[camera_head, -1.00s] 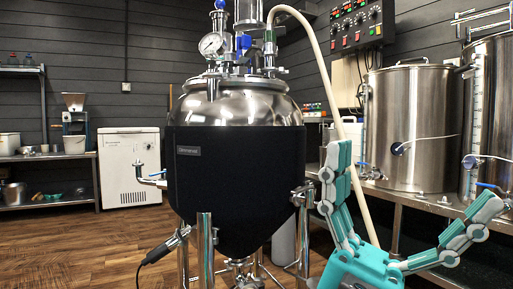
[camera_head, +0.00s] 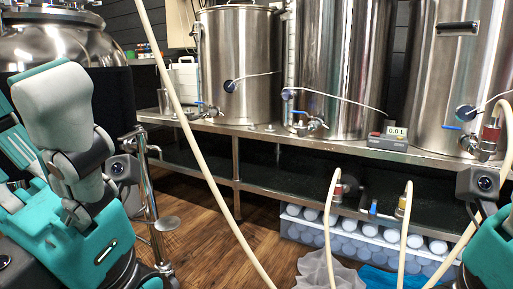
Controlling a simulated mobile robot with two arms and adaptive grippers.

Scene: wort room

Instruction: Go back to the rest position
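My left gripper (camera_head: 30,110) is large and close at the left edge, with grey finger pads and teal links. One finger points up in front of the steel vessel; the other is mostly cut off by the frame edge. I see nothing held, but the gap between the fingertips is not clear. My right gripper (camera_head: 492,250) shows only as a teal body part at the lower right edge. Its fingers are outside the view. A small dark camera block sits beside each gripper.
A steel shelf bench (camera_head: 257,130) carries several steel kettles (camera_head: 240,65) with valves and a small display box (camera_head: 388,141). A pale hose (camera_head: 180,110) crosses the foreground. A white crate of bottles (camera_head: 300,232) stands under the bench. Wooden floor (camera_head: 205,235) is open at lower centre-left.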

